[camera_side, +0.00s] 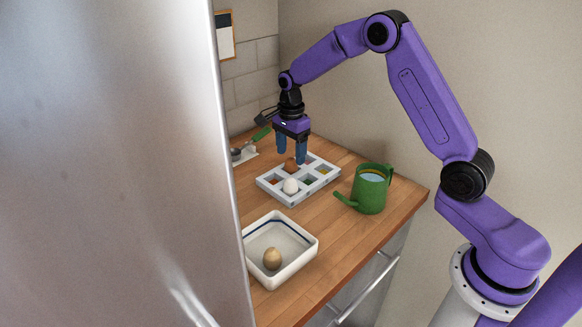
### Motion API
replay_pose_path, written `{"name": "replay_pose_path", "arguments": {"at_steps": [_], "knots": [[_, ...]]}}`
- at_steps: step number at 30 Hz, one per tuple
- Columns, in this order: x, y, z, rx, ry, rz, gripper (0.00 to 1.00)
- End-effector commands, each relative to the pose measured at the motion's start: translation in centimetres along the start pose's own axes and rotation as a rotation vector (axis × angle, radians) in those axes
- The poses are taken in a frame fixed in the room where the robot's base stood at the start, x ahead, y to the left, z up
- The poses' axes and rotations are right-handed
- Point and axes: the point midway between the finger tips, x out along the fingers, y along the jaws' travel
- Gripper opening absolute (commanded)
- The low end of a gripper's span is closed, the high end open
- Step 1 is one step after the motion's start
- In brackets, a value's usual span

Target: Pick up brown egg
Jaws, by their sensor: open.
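A brown egg (291,164) sits in the white compartment tray (296,197), toward its back. A paler tan-brown egg (272,258) lies in the white square dish (308,253) at the front. A white egg (290,186) sits in the tray in front of the brown one. My gripper (291,156) points down over the back of the tray, with its blue fingers apart on either side of the brown egg in the picture. How far the fingertips are from that egg is hard to tell.
A green watering can (369,190) stands right of the tray, its spout toward it. A green-handled utensil (257,136) lies at the back left. A large steel front (115,160) blocks the left of the view. Bare wooden counter (325,222) lies between the dish and the can.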

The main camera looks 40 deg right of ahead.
Motion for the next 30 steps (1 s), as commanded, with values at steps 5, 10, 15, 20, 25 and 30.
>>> {"name": "replay_pose_path", "arguments": {"at_steps": [5, 10, 15, 20, 25, 30], "knots": [[2.2, 0.1, 0.0, 0.000, 0.000, 0.002, 0.67], [2.6, 0.0, 0.0, 0.000, 0.000, 0.000, 0.67], [2.5, 0.0, 0.0, 0.000, 0.000, 0.000, 0.57], [2.5, 0.0, 0.0, 0.000, 0.000, 0.000, 0.27], [2.5, 0.0, 0.0, 0.000, 0.000, 0.000, 0.27], [2.4, 0.0, 0.0, 0.000, 0.000, -0.001, 0.27]]}}
